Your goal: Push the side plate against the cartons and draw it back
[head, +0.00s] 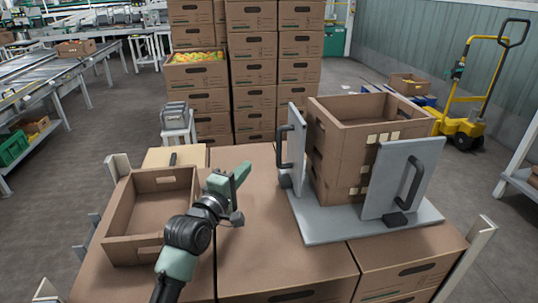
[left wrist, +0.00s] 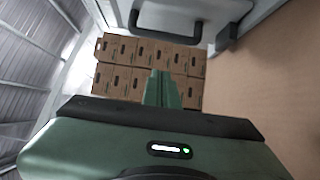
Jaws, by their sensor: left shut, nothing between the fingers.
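A stack of brown cartons (head: 335,165), the top one open, stands on a grey base plate (head: 320,232). A grey upright side plate (head: 296,150) with a black handle (head: 281,150) stands at its left, and a second side plate (head: 400,180) with a black handle stands at its front right. A plate with a dark handle (left wrist: 222,32) also shows at the top of the left wrist view. My left gripper (head: 242,172) is shut and empty, left of the left side plate and apart from it. Its closed fingers (left wrist: 160,90) show in the left wrist view. My right gripper is out of view.
An open empty carton (head: 118,222) sits at the left on the brown carton-topped surface (head: 285,270). Tall carton stacks (head: 252,75) stand behind. A yellow pallet truck (head: 465,125) is at the right. The surface between my left gripper and the base plate is clear.

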